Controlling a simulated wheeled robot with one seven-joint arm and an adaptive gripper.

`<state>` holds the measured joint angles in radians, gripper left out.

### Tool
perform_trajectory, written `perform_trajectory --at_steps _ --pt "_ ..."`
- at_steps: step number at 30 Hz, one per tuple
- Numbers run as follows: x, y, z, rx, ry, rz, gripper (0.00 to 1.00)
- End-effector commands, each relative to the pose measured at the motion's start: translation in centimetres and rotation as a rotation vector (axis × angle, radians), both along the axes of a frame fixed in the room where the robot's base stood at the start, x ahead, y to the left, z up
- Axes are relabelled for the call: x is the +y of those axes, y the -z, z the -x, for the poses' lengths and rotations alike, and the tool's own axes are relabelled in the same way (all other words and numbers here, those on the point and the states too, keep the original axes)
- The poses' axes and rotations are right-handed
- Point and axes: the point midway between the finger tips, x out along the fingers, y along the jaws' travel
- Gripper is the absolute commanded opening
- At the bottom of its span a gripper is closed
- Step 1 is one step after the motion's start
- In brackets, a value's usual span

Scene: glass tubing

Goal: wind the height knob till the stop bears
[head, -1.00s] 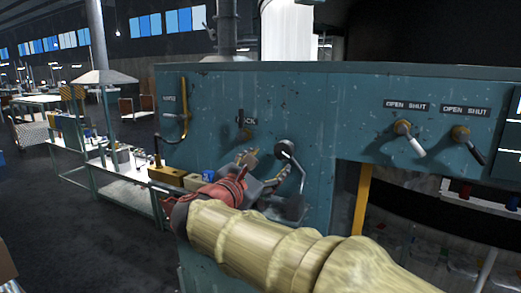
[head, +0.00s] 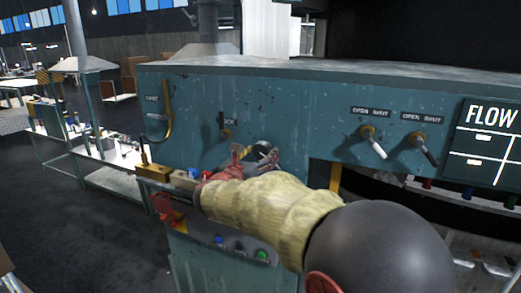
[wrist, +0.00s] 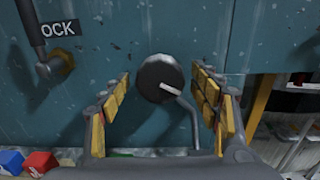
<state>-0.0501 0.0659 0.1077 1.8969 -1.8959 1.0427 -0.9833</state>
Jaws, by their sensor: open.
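A dark round knob with a bent grey crank handle (wrist: 160,78) is on the teal panel, in the middle of the wrist view. I take it for the height knob. In the head view the knob (head: 262,150) shows just above my arm, partly covered. My gripper (wrist: 161,90) is open and empty, with one yellow-padded finger on each side of the knob. The left finger stands apart from it; the right one is near the crank handle, and I cannot tell whether they touch. In the head view my gripper (head: 243,162) is mostly hidden by my wrist. I cannot make out the stop.
A lever (wrist: 32,30) beside a label reading "OCK" is left of the knob. Two levers (head: 373,141) under "OPEN SHUT" labels are to the right, beside a "FLOW" board (head: 489,140). A ledge with small blocks (head: 168,176) and coloured buttons (head: 240,247) lie below.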

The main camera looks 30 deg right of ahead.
Motion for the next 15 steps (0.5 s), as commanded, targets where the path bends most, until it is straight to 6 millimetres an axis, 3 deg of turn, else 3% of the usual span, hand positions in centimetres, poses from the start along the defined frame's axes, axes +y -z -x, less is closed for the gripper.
perform_trajectory --at_steps 12,15 --pt "-0.83 0.01 -0.67 -0.001 -0.001 -0.001 0.63" --pt "-0.82 0.02 -0.66 -0.001 -0.001 -0.001 0.57"
